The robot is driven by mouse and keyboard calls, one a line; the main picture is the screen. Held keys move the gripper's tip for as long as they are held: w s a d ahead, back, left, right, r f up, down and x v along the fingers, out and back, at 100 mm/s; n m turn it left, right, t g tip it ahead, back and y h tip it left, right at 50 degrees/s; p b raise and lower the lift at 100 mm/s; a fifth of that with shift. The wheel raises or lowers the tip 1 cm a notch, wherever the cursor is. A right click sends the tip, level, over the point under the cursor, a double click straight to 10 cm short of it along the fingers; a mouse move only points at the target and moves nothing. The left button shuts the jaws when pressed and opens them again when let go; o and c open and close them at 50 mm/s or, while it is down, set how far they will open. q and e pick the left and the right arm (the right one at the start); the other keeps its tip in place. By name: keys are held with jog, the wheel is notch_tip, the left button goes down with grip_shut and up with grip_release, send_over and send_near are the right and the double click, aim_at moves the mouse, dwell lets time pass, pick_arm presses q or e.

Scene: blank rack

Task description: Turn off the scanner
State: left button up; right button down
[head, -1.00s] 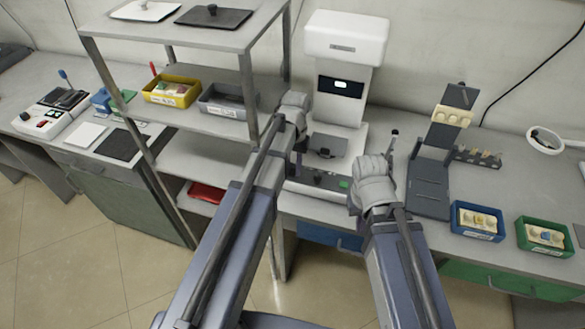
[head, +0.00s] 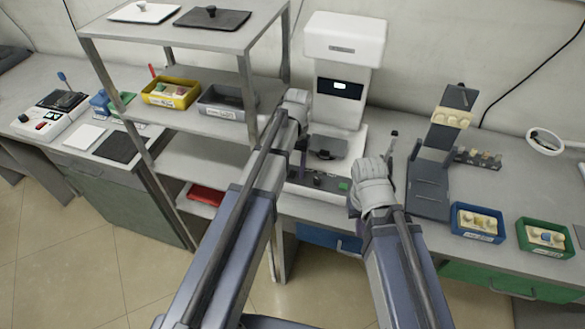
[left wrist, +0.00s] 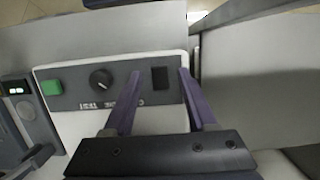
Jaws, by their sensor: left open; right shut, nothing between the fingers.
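The scanner (head: 345,40) is a tall white machine on the bench, with a small lit white patch on its dark display (head: 340,86). Its front panel (left wrist: 72,101) carries a green button (left wrist: 51,87), a black round knob (left wrist: 101,79) and a black rectangular switch (left wrist: 160,77). My left gripper (left wrist: 159,73) is open over the panel, its two purple fingers on either side of the black switch. I cannot tell whether they touch the panel. In the head view my left arm hides part of the panel. My right gripper (head: 356,208) is shut and empty, right of the scanner's front.
A grey metal shelf rack (head: 215,45) stands close left of my left arm. A dark stand (head: 430,185), a blue bin (head: 478,234) and a green bin (head: 543,251) are to the right. A white control box (head: 50,115) sits at the far left.

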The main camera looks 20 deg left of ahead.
aim_at(294, 172)
pick_arm(q)
jog(key=p+v, duration=0.7)
jog(key=shift+r+p, duration=0.35)
jog(key=shift+r, duration=0.05)
jog(key=shift+w, duration=0.1)
jog(key=s+d+m+t, duration=0.1)
jog(key=s+d, duration=0.4)
jog(key=s, duration=0.3)
jog(key=s+d+m+t+y, duration=0.1)
jog(key=s+d+m, duration=0.1)
jog(key=s+d, duration=0.3)
jog(key=s, duration=0.3)
jog(key=shift+s+d+f, duration=0.25)
jog(key=shift+s, duration=0.05)
